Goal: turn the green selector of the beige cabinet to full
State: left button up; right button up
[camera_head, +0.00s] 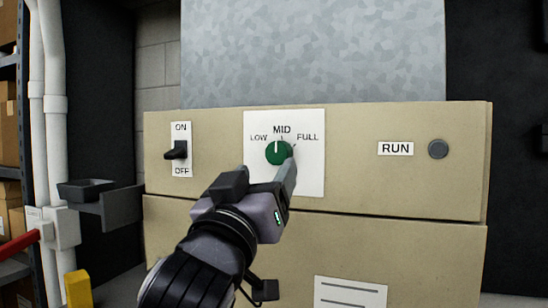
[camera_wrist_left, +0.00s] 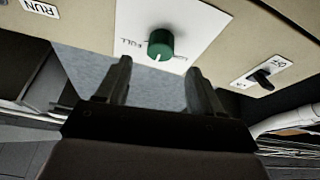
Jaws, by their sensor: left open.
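The green selector (camera_head: 278,152) is a round knob on a white plate (camera_head: 312,180) on the beige cabinet (camera_head: 360,170). The plate reads LOW, MID and FULL from left to right. The knob's white pointer line stands about upright, near MID. My left gripper (camera_head: 267,168) is just in front of the knob, open, with one fingertip overlapping the knob's lower right edge in the head view. In the left wrist view the knob (camera_wrist_left: 160,43) shows upside down, just beyond the gap between the open fingers (camera_wrist_left: 160,67). I cannot tell whether a finger touches it. My right gripper is out of view.
A black ON/OFF switch (camera_head: 176,150) is left of the plate. A RUN label (camera_head: 395,149) and a grey round button (camera_head: 438,149) are to the right. A dark bracket (camera_head: 108,200), white pipes (camera_head: 52,90) and a shelf (camera_head: 12,150) stand at the left.

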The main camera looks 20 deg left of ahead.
aim_at(276, 156)
pick_arm(q)
jog(key=shift+p+x, duration=0.75)
jog(key=shift+x, duration=2.3)
jog(key=shift+c, duration=0.3)
jog(key=c, duration=1)
